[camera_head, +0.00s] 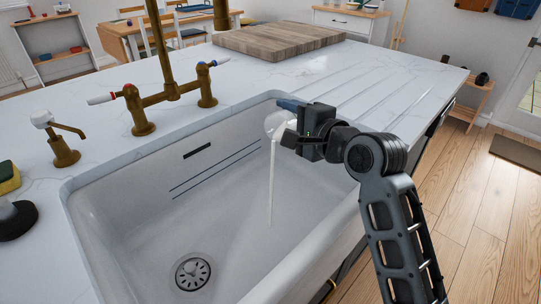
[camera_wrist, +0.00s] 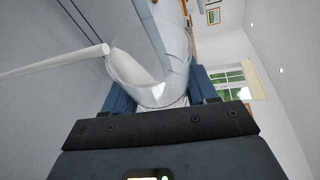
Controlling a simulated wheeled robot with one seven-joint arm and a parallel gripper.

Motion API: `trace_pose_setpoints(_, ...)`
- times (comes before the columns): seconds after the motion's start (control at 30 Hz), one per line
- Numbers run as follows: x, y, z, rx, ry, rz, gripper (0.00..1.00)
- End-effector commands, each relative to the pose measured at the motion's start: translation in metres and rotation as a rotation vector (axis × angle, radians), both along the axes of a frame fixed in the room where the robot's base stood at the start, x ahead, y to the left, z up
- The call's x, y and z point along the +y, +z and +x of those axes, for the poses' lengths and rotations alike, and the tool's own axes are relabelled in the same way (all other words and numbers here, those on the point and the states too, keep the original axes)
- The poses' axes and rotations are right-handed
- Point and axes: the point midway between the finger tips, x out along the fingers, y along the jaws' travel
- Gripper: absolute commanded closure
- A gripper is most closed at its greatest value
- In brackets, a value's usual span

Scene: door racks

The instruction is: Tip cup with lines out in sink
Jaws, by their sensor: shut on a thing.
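The cup (camera_head: 276,124) is clear and glassy, held over the right part of the white sink (camera_head: 110,200). It is tilted well over, and a thin white stream (camera_head: 271,185) falls from it into the basin. In the wrist view the cup (camera_wrist: 150,60) fills the space between the blue fingers, and the stream (camera_wrist: 50,63) runs off to the left. Faint lines show on its wall. My gripper (camera_head: 292,122) is shut on the cup, and its fingers hide part of it.
A brass tap (camera_head: 165,95) with two handles stands behind the sink. A brass soap dispenser (camera_head: 60,140) and a yellow sponge (camera_head: 9,177) are at the left. A wooden board (camera_head: 280,38) lies on the marble counter behind. The drain (camera_head: 192,272) is clear.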

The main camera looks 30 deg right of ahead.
Motion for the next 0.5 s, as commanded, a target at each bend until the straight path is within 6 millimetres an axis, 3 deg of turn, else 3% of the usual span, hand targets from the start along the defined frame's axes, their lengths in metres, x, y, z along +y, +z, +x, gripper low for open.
trace_pose_setpoints(0.5,0.0031,0.0031,-0.0017,-0.027,0.000,-0.049,0.75)
